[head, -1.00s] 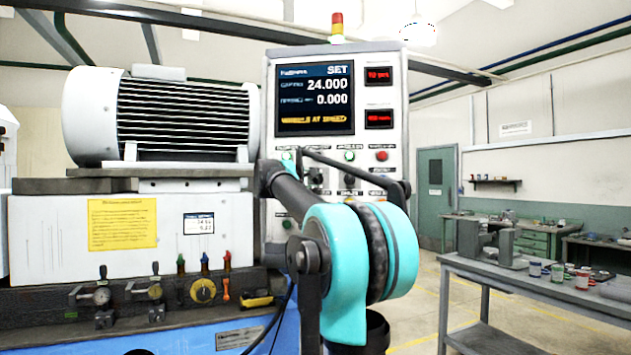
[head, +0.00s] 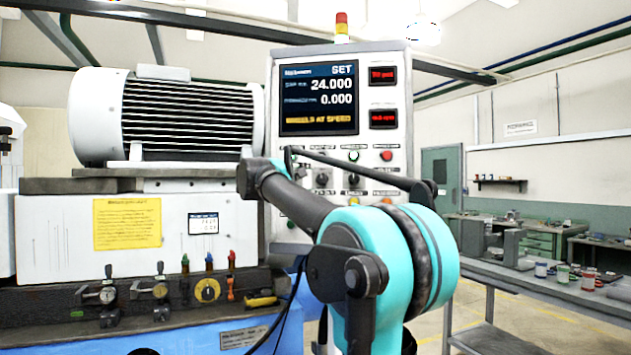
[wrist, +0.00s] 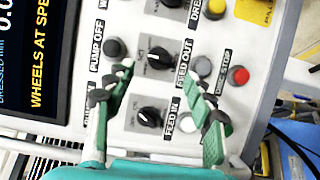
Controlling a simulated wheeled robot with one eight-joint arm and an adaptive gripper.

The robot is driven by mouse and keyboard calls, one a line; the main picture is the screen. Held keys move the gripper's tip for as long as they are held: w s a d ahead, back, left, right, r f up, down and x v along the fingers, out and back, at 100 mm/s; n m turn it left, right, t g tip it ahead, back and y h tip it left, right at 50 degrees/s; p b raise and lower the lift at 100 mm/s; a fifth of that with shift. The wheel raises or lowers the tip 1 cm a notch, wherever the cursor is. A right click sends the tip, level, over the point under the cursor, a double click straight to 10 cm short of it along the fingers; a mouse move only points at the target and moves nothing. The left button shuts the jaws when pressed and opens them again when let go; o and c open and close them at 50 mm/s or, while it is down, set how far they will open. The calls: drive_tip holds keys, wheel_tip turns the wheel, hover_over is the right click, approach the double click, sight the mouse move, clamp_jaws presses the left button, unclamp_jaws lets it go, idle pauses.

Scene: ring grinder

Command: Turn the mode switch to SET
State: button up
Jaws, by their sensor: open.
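The control panel (head: 397,215) carries two black rotary knobs, and they show large in the wrist view. One knob (wrist: 150,117) lies between the finger lengths of my open gripper (wrist: 162,80); the other knob (wrist: 158,60) is just beyond the fingertips. Their own labels are too small to read, so I cannot tell which is the mode switch. No finger visibly touches either knob. The screen (head: 317,98) shows SET at its top right and "WHEELS AT SPEED" at the bottom.
Near the fingers are a black button (wrist: 115,48), a white button (wrist: 202,66), a red button (wrist: 239,76) and a yellow button (wrist: 215,8). The grinder with its motor (head: 165,115) stands left.

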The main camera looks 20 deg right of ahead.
drive_tip(key=shift+v, duration=2.2)
drive_tip(key=s+f+m+g+y, duration=0.15)
drive_tip(key=s+f, duration=0.25)
drive_tip(key=f, duration=0.8)
drive_tip(key=s+f+m+g+y, duration=0.1)
drive_tip(key=s+f+g+y, duration=0.15)
drive_tip(key=f, duration=0.95)
drive_tip(key=s+f+m+g+y, duration=0.15)
drive_tip(key=s+f, duration=0.25)
drive_tip(key=f, duration=0.8)
drive_tip(key=s+a+f+m+y, duration=0.1)
drive_tip(key=s+a+f+y, duration=0.2)
drive_tip(key=s+f, duration=0.4)
drive_tip(key=s+a+f+m+y, duration=0.1)
drive_tip(key=s+a+f+y, duration=0.2)
drive_tip(key=s+f, duration=0.3)
drive_tip(key=s+a+f+m+g+y, duration=0.1)
drive_tip(key=s+a+f+y, duration=0.2)
drive_tip(key=f, duration=1.1)
drive_tip(key=s+a, duration=0.2)
drive_tip(key=s, duration=0.2)
drive_tip(key=shift+s+f, duration=0.25)
drive_tip(key=shift+s, duration=0.1)
